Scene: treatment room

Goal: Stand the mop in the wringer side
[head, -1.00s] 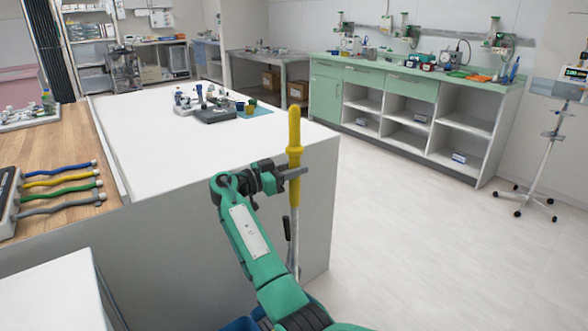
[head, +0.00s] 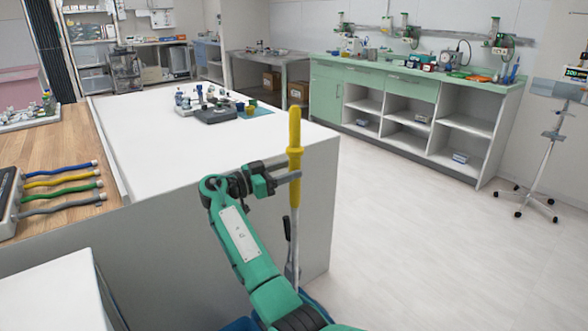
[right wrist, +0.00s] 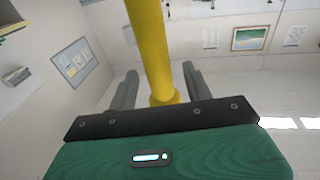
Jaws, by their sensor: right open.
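The mop stands about upright in the head view, with a yellow grip (head: 294,140) on a thin grey pole (head: 294,235). Its lower end is hidden behind my right arm. My right gripper (head: 289,174) is at the lower part of the yellow grip and open. In the right wrist view the yellow handle (right wrist: 151,45) rises between the two spread fingers, with a gap on each side. A dark lever (head: 287,228) stands beside the pole; blue pieces (head: 238,325) at the bottom edge may be the bucket. The wringer side is not clearly visible. My left gripper is out of view.
A white-topped counter (head: 130,150) is just left of the mop, its end panel (head: 318,220) close behind the pole. Green cabinets (head: 420,90) stand at the back and a drip stand (head: 552,150) at the right. The floor to the right is clear.

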